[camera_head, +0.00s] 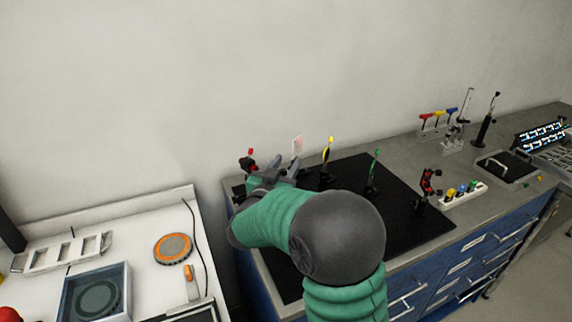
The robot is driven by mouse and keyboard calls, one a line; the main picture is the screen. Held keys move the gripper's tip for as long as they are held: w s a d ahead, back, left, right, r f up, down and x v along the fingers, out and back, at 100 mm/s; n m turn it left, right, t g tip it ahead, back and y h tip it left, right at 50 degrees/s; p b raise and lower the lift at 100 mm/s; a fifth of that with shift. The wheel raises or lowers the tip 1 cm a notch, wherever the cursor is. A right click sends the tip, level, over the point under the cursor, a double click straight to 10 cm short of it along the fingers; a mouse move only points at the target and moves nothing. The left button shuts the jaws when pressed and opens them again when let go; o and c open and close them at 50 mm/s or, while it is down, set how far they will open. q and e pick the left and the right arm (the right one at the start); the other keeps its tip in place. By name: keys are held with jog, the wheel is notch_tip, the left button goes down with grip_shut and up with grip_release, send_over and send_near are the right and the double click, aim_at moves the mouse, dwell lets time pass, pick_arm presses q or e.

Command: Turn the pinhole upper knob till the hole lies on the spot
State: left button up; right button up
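A small black mount with red parts (247,161) stands at the far left corner of the black breadboard (408,212). I cannot tell for sure whether it is the pinhole, and its hole and knobs are too small to make out. My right gripper (283,164) is close beside this mount, on its right, with my green arm covering the board in front. Its grey fingers are small and partly hidden, so contact and opening are unclear. A pale card with a faint reddish mark (297,145) stands just behind the gripper. My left gripper is out of view.
A yellow-topped post (328,158), a green-topped post (373,172) and a red-and-black mount (427,186) stand on the board. A white strip with coloured knobs (462,194) lies to its right. A white table (140,246) with trays is at left.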

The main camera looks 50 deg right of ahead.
jog(key=shift+d+f, duration=0.1)
jog(key=shift+d, duration=0.35)
jog(key=shift+c, duration=1.2)
grip_shut()
